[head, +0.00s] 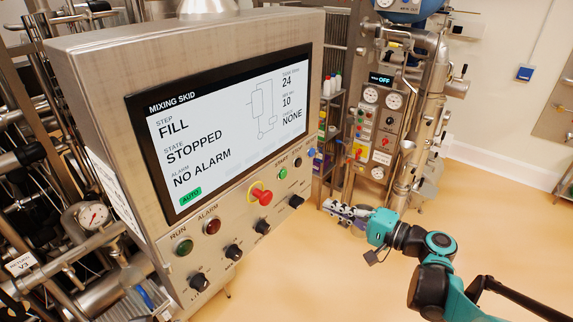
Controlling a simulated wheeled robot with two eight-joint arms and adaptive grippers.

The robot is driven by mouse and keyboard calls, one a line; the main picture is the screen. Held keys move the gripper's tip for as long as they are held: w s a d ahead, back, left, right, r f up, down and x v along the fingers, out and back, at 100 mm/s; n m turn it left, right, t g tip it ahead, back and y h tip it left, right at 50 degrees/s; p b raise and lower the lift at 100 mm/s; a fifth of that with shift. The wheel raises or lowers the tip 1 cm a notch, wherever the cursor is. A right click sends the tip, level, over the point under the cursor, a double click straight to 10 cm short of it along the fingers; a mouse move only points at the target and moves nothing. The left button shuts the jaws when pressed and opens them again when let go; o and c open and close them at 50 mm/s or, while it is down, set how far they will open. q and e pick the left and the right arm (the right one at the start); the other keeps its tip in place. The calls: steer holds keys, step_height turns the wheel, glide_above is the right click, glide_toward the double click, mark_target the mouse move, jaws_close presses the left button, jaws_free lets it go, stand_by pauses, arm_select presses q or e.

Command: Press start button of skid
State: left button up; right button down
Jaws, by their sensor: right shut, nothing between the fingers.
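The mixing skid's control box (180,50) fills the left and middle of the head view. Its screen (225,125) reads step FILL, state STOPPED, no alarm, with a green AUTO tag. The green start button (282,173) is on the lower right of the panel, beside a dark stop button (298,162). A red emergency stop (264,197) on a yellow ring is to its lower left. My right gripper (328,206) is shut and empty, to the right of and below the start button, apart from the panel. My left gripper is not in view.
Green run (184,246) and red alarm (212,226) lamps sit above a row of black knobs (233,252). Pipes and a gauge (93,215) crowd the left. Another machine with a small panel (376,125) stands behind. The floor (330,280) in front is clear.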

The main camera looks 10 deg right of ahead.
mark_target(284, 175)
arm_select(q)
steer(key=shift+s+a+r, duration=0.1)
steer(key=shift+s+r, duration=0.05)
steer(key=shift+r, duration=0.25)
arm_select(e)
steer(key=shift+d+r+t, duration=0.4)
steer(key=shift+d+r, duration=0.25)
steer(key=shift+r, duration=0.3)
steer(key=p+x, duration=0.1)
steer(key=x, duration=1.3)
steer(key=shift+a+r+p, duration=0.1)
steer(key=shift+r+p, duration=0.05)
steer(key=shift+p, duration=0.2)
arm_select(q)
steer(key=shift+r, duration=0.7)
